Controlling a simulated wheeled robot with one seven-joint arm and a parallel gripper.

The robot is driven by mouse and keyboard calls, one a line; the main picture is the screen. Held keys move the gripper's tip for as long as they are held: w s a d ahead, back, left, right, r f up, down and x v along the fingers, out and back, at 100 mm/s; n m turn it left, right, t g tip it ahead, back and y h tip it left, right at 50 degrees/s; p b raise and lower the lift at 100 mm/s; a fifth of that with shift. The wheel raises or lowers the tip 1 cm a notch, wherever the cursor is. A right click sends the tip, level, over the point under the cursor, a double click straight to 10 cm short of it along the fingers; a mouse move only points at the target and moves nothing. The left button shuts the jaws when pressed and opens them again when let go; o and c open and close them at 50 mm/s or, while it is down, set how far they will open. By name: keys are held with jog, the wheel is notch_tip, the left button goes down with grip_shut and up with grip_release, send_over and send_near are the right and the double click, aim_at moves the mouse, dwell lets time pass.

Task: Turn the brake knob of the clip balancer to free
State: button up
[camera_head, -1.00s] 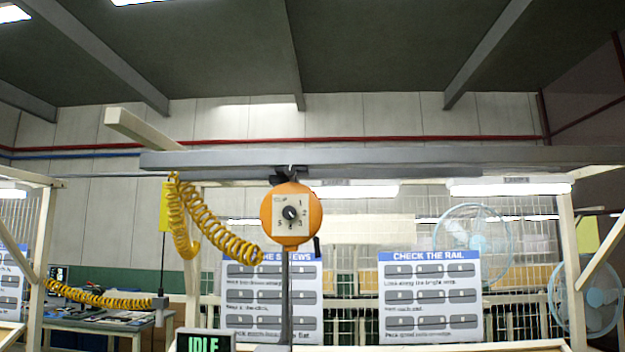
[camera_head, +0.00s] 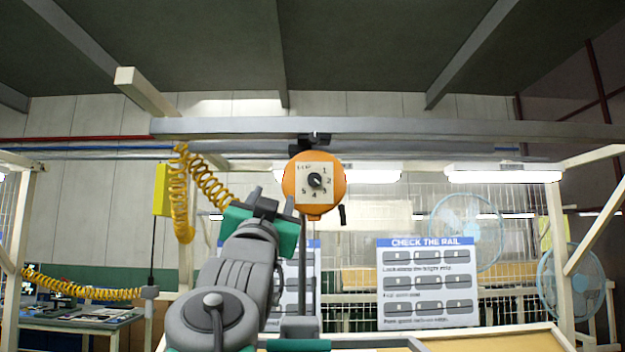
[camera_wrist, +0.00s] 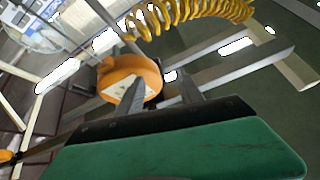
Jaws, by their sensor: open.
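The orange round clip balancer (camera_head: 333,205) hangs under the grey overhead rail. Its pale square dial plate faces me, with numbers around a small dark brake knob (camera_head: 315,180). The knob's exact setting is too small to read surely. My gripper (camera_head: 269,194) is raised to the left of the balancer, apart from it. In the wrist view the balancer (camera_wrist: 120,68) lies just beyond my open, empty gripper (camera_wrist: 162,85), with the pale dial plate partly behind one finger. The knob is not clear there.
The grey rail (camera_head: 400,130) runs above the balancer. A yellow coiled hose (camera_head: 181,205) hangs left of my arm, beside a yellow box (camera_head: 161,190). A "CHECK THE RAIL" board (camera_head: 428,283) stands behind at right. The space right of the balancer is mostly open.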

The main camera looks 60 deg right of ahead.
aim_at(314, 138)
jog(key=s+r+m+g+h, duration=0.3)
jog(key=s+r+g+h, duration=0.1)
jog(key=s+r, duration=0.3)
jog(key=p+x, duration=0.4)
jog(key=x, duration=0.1)
jog(key=shift+w+d+r+p, duration=0.1)
jog(key=shift+d+r+p, duration=0.1)
jog(key=shift+r+p, duration=0.15)
jog(key=shift+w+d+r, duration=0.1)
jog(key=shift+d+r, duration=0.05)
jog(key=shift+d, duration=0.2)
jog(key=shift+t, duration=0.3)
jog(key=shift+c, duration=0.5)
grip_shut()
